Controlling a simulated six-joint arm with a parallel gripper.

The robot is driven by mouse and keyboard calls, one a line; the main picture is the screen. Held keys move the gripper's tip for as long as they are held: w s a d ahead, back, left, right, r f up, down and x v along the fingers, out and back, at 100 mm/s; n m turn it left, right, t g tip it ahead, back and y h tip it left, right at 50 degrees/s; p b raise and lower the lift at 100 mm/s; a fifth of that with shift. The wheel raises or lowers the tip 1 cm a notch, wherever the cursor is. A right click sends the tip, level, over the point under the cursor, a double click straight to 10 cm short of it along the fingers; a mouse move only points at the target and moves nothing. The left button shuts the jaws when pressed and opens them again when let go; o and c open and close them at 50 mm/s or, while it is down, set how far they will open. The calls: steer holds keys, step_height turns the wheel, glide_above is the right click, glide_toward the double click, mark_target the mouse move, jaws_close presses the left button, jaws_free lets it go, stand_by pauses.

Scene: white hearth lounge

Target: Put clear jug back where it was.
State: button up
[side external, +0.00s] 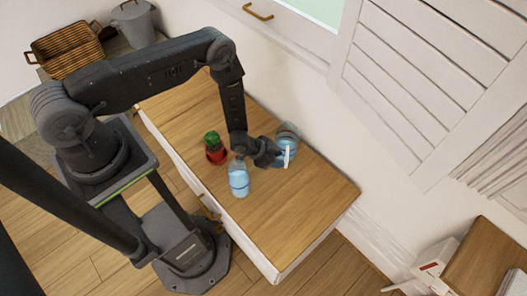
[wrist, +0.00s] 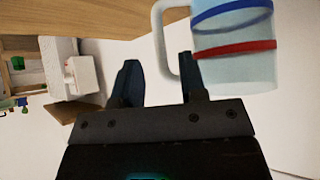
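The clear jug (side external: 288,136), bluish with a pale handle, stands near the back edge of the wooden-topped cabinet (side external: 310,200). In the wrist view the jug (wrist: 235,45) fills the upper right, with a blue and a red band. Its handle (wrist: 160,40) lies between my spread fingers, and the right finger overlaps the handle's opening. My gripper (side external: 275,157) is at the handle side of the jug; its fingers (wrist: 158,75) are apart. Contact between the fingers and the handle cannot be told.
A clear bottle (side external: 238,178) with bluish contents stands close to my gripper, nearer the front edge. A red jar (side external: 215,150) with a green top is to its left. The right end of the top is clear. A wall and louvred shutter (side external: 430,75) are behind.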

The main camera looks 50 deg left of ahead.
steer(key=v, duration=0.8)
steer(key=w+a+r+n+y, duration=0.15)
steer(key=w+r, duration=0.25)
steer(key=r, duration=0.4)
steer(key=w+a+r+m+y, duration=0.1)
steer(key=w+a+r+y, duration=0.15)
steer(key=r, duration=0.55)
step_height(320, 180, up, 15)
steer(key=a+n+y, duration=0.1)
steer(key=n, duration=0.2)
steer(key=s+r+n+y, duration=0.1)
steer(key=s+r+n, duration=0.1)
steer(key=s+r, duration=0.8)
steer(key=s+d+r+g, duration=0.1)
steer(key=s+r, duration=0.3)
steer(key=s, duration=0.3)
steer(key=s+d+r+n+g+h, duration=0.1)
steer(key=s+r, duration=0.3)
steer(key=s, duration=0.3)
steer(key=shift+s, duration=0.25)
